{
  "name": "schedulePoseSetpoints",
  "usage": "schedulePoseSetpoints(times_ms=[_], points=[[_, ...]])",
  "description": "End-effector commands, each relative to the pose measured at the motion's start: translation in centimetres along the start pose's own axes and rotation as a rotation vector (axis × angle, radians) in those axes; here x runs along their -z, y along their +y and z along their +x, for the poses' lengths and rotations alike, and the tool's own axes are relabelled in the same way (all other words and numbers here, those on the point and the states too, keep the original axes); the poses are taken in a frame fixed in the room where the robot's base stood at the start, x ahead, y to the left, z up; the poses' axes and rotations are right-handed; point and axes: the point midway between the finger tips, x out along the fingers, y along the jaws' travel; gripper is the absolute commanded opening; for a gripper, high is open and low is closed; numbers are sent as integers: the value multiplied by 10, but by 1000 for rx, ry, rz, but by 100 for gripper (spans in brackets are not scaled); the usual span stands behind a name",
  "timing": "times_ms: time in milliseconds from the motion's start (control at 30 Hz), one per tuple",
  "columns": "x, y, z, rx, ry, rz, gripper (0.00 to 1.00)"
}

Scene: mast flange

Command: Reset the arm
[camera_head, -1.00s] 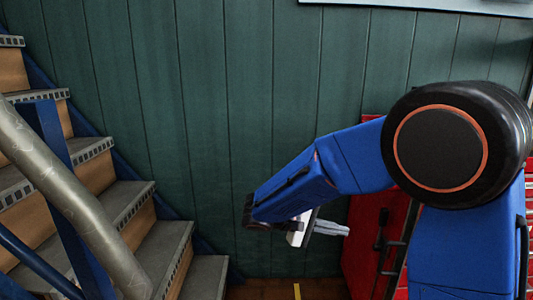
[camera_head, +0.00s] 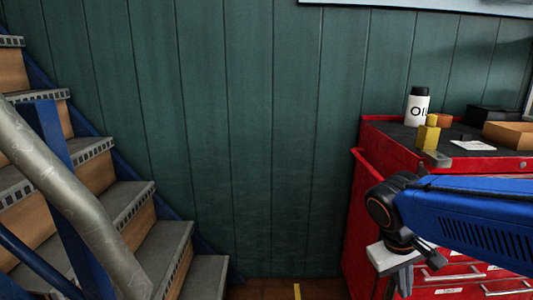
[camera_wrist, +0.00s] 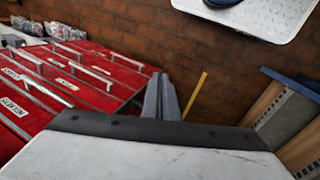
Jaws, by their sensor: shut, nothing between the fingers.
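My blue arm (camera_head: 480,215) reaches in from the right edge of the head view, in front of the red tool cabinet, and bends down at its dark wrist joint. My gripper (camera_head: 402,285) hangs below the wrist, in front of the cabinet's drawers; its lower end is hard to make out. In the wrist view my gripper (camera_wrist: 161,90) shows its two grey fingers together, with nothing between them. It points toward the brick floor, beside the drawers.
The red cabinet (camera_head: 375,142) carries an oil bottle (camera_head: 418,108), a yellow object (camera_head: 429,136) and an open box (camera_head: 512,134). Stairs (camera_head: 125,205) with a railing (camera_head: 70,185) stand at left. The brick floor (camera_wrist: 125,30) has a yellow stripe (camera_wrist: 195,93).

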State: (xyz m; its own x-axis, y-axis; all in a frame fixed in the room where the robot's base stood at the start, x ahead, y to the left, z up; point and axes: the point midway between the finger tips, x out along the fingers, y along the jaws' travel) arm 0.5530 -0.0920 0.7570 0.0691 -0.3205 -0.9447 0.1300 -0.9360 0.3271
Motion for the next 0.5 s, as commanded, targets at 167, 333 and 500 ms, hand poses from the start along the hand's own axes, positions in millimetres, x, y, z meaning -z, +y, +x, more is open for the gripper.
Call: schedulePoseSetpoints(times_ms=[167,333,500], points=[[-26,-6,-3,114,103,68,0],[-44,-16,-8,205,212,128,0],[-54,-23,-13,265,307,177,0]])
